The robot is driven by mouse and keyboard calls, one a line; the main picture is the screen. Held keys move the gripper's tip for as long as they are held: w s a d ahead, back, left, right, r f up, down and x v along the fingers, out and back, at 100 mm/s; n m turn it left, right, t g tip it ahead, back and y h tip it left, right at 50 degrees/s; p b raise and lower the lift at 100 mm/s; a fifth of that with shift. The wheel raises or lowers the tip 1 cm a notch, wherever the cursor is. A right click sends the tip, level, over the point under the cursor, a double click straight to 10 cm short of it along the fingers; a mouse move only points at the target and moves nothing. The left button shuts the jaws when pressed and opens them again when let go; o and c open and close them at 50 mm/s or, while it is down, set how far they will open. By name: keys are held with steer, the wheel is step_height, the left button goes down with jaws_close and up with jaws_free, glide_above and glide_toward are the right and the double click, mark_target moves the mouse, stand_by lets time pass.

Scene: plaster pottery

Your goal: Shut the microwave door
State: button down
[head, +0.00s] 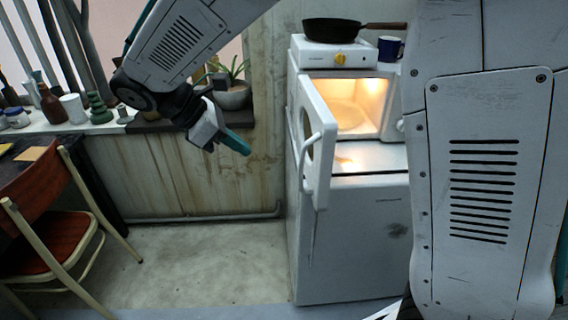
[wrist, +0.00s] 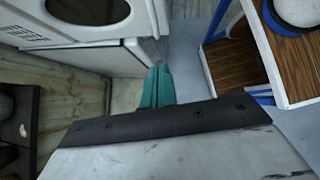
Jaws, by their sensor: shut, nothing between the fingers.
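The microwave (head: 362,112) is white, with a warm light on inside and a glass plate showing in its cavity. Its door (head: 326,152) stands wide open at the left side, swung out toward me, with a curved white handle (head: 307,160). My gripper (head: 233,146) has teal fingers and is in the air to the left of the door, apart from it. It is shut and empty. In the wrist view, the shut fingers (wrist: 157,86) point past a white panel with a dark oval window (wrist: 88,8), which looks like the door.
The microwave stands on a white fridge (head: 355,245). A hot plate (head: 325,55) with a black pan (head: 332,30) and a blue mug (head: 390,48) are on top. A chair (head: 55,235) stands at left. The floor (head: 205,260) between is clear.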

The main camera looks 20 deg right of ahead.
steer(key=d+r+x, duration=0.1)
steer(key=d+x, duration=0.1)
steer(key=x, duration=1)
steer(key=shift+d, duration=0.2)
